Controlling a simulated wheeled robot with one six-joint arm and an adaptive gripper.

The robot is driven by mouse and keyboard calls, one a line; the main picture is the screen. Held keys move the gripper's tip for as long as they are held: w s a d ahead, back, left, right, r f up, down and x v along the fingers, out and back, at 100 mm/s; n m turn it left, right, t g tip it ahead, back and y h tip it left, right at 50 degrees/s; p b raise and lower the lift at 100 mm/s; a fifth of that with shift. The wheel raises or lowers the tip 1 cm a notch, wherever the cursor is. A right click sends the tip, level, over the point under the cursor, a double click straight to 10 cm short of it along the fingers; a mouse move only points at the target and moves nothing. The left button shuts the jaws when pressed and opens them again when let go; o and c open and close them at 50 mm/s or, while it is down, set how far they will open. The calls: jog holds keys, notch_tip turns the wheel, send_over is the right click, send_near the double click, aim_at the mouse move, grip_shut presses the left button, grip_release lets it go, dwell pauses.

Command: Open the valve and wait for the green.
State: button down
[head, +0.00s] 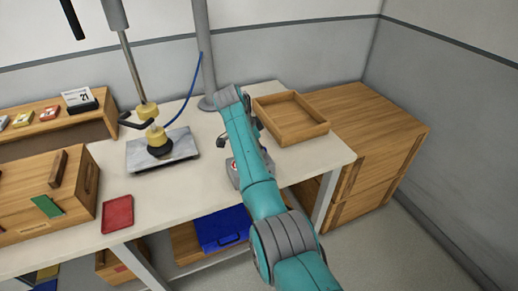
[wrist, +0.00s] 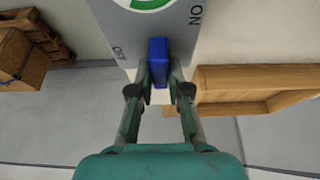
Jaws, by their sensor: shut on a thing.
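In the wrist view a grey panel (wrist: 180,42) carries a white disc with a green arc (wrist: 150,4), cut off by the top edge. Lettering that looks like ON stands at its right, and smaller lettering at its left, perhaps OFF. A blue valve handle (wrist: 158,50) sticks out below the disc. My gripper (wrist: 159,75) is shut on this handle, one finger on each side. In the head view my teal arm reaches over the table and hides the handle and fingertips. Part of a grey box (head: 234,178) with a small red mark shows beside the arm.
On the table (head: 190,190) stand an empty wooden tray (head: 290,135), a metal plate (head: 165,165) with a yellow-and-black fitting, a red tray (head: 117,213) and a wooden box (head: 45,215). A wooden cabinet (head: 375,130) stands at the right.

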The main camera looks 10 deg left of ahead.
dwell(0.4)
jog(key=c, duration=1.1)
grip_release()
jog(key=shift+r, duration=0.1)
jog(key=v, duration=1.1)
jog(key=shift+s+a+r, duration=0.15)
jog(key=shift+a+r, duration=0.05)
jog(key=shift+r, duration=0.15)
